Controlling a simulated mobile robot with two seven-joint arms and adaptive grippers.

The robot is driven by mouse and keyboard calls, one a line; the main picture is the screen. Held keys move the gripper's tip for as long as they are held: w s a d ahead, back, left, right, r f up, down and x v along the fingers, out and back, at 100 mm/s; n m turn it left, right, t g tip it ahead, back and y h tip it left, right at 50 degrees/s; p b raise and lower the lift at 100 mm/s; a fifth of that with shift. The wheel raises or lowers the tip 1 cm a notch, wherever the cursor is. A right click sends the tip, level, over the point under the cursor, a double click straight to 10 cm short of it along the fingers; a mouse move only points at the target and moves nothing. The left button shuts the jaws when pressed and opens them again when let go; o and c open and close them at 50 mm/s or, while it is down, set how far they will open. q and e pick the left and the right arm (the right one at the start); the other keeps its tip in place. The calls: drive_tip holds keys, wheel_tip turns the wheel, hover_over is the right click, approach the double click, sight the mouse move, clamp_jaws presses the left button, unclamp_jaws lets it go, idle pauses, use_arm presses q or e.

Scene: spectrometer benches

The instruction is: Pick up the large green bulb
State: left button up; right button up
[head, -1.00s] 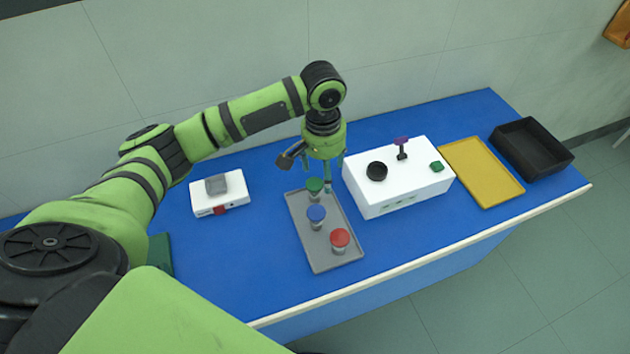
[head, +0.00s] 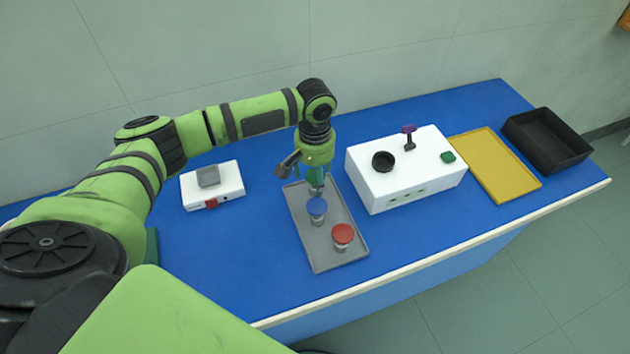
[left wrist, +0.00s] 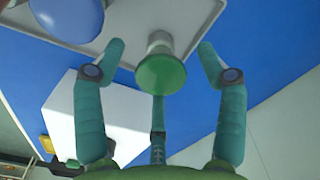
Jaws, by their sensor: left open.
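The green bulb (left wrist: 162,73) shows in the left wrist view, with a wide green head and a pale neck, over the grey tray (left wrist: 190,12). In the head view my left gripper (head: 316,186) hides most or all of it at the far end of the grey tray (head: 327,248). My left gripper's open fingers (left wrist: 161,48) stand on both sides of the bulb in the wrist view, with gaps visible. A third finger is below it in the picture. My right gripper is in neither view.
A blue-topped bulb (head: 317,207) and a red-topped bulb (head: 343,234) stand on the same tray. A white box (head: 405,175) is close on the right. A yellow tray (head: 497,165) and black bin (head: 546,140) lie farther right. A small white device (head: 212,187) is left.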

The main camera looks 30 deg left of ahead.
use_arm(q)
drive_tip(key=shift+f, duration=0.4)
drive_tip(key=c, duration=1.2)
drive_tip(key=shift+c, duration=0.2)
drive_tip(key=shift+r, duration=0.15)
